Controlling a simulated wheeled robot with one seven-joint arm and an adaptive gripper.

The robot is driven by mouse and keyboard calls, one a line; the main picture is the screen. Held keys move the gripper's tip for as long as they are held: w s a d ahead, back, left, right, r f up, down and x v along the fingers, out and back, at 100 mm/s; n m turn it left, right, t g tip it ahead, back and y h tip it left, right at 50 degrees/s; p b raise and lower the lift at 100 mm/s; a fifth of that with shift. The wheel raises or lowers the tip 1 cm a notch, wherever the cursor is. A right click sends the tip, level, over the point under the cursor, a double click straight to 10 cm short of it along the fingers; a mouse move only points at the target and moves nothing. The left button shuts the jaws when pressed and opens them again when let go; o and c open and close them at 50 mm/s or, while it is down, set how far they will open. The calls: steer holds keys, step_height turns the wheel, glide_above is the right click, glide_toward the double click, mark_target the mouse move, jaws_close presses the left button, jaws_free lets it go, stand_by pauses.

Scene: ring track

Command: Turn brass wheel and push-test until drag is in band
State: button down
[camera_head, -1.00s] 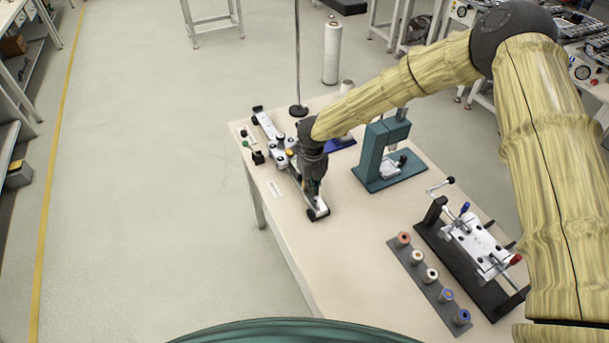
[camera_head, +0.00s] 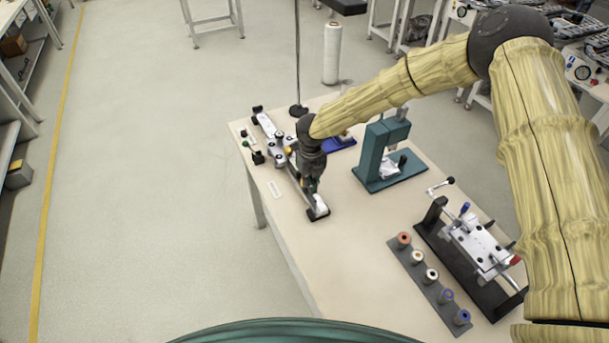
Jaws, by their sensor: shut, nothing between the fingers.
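The ring track (camera_head: 264,124) is a long, narrow light rail with dark end blocks, lying along the left side of the table. A small brass-yellow part (camera_head: 290,151), perhaps the brass wheel, shows near the middle of the track beside several grey rollers. My gripper (camera_head: 312,190) points down over the near half of the track, close to its near end block (camera_head: 318,214). It is shut and holds nothing. My wrist and fingers hide part of the rail, and I cannot tell whether the fingertips touch anything on it.
A teal press (camera_head: 372,165) stands right of the track. A rack of several spools (camera_head: 424,281) and a crank fixture (camera_head: 478,248) sit at the near right. A blue tray (camera_head: 341,144) lies behind my wrist. The tabletop's near left part is clear.

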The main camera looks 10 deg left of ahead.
steer(key=shift+s+d+r+p, duration=0.4)
steer(key=shift+s+r+p, duration=0.1)
steer(key=shift+s, duration=0.1)
steer(key=shift+s+d+r+p, duration=0.4)
steer(key=shift+s+r, duration=0.1)
steer(key=shift+s, duration=0.1)
step_height(320, 180, up, 7)
steer(key=p, duration=0.4)
stand_by(0.3)
